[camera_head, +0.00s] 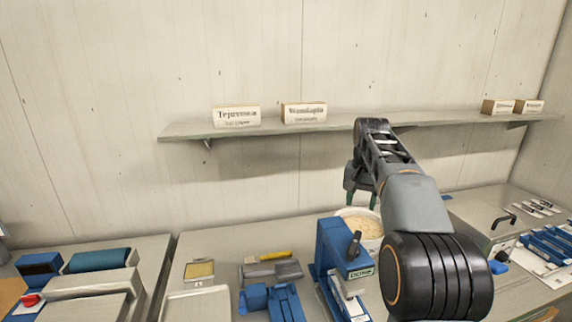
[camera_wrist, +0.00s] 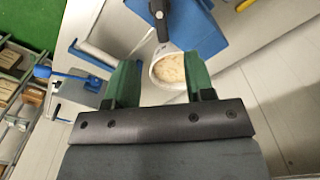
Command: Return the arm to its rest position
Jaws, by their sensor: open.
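My arm reaches forward over the bench in the head view. My gripper (camera_head: 360,188) hangs at its end, above and near a white tub of pale grainy stuff (camera_head: 366,222). In the wrist view my gripper (camera_wrist: 160,85) shows two green fingers set wide apart with nothing held between them. The tub (camera_wrist: 168,72) shows beyond and between the fingers, its rim partly hidden by the right finger. I cannot tell the exact gap between the fingertips and the tub.
A blue device (camera_head: 338,250) with a black handle stands beside the tub. A wall shelf (camera_head: 380,123) with small labelled boxes (camera_head: 237,116) runs behind the gripper. Blue tools (camera_head: 270,300) and a tray (camera_head: 195,303) lie left. Free air is above the bench at left.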

